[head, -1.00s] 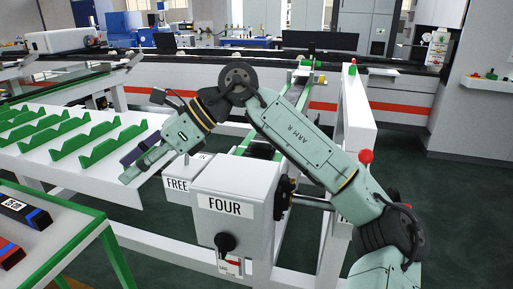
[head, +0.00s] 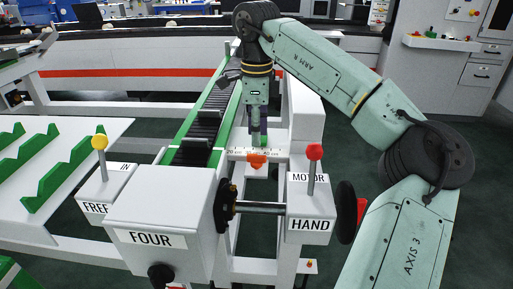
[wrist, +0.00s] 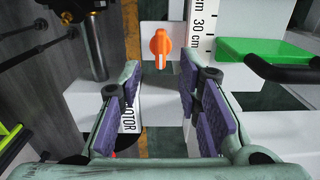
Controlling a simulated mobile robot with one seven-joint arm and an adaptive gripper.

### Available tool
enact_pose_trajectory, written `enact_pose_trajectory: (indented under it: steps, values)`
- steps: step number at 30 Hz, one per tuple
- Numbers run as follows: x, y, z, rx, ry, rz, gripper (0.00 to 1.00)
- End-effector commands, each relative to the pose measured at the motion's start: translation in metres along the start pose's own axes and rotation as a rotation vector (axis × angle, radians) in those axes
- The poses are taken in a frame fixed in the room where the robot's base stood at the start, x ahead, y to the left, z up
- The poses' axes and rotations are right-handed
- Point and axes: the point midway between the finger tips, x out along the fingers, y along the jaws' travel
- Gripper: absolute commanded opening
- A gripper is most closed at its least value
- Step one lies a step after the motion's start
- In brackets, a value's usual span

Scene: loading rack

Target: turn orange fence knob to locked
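The orange fence knob (wrist: 160,47) shows upright in the wrist view, on a white plate beside the "30 cm" scale. The knob lies beyond the fingertips, roughly in line with the gap. In the head view my gripper (head: 257,132) points down above the knob, and its fingers overlap there. I see no contact in the wrist view.
A red-knobbed lever (head: 314,152) at the "MOTOR/HAND" box and a yellow-knobbed lever (head: 99,141) at the "FREE/IN" box stand up nearby. The "FOUR" box (head: 150,215) is in front. A green piece (wrist: 262,55) with a black handle is right of the scale.

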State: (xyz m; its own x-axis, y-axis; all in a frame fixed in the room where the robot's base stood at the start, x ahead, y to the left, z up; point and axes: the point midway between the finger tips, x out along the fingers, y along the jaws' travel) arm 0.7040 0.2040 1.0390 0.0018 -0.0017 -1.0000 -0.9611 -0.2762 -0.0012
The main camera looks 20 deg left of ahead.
Motion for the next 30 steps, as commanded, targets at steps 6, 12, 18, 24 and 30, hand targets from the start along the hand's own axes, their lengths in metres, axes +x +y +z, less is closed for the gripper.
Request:
enact_pose_trajectory:
  steps: [6, 12, 18, 24, 30]
  values:
    - [0.038, 0.001, 0.001, -0.002, -0.003, 0.003, 0.32]
    - [0.059, 0.000, 0.000, 0.000, -0.002, 0.002, 0.32]
    - [0.064, 0.000, 0.001, 0.000, -0.002, 0.000, 0.32]
    - [0.064, 0.000, 0.001, 0.000, -0.002, 0.000, 0.28]
    - [0.064, 0.000, 0.001, 0.000, -0.002, 0.000, 0.14]
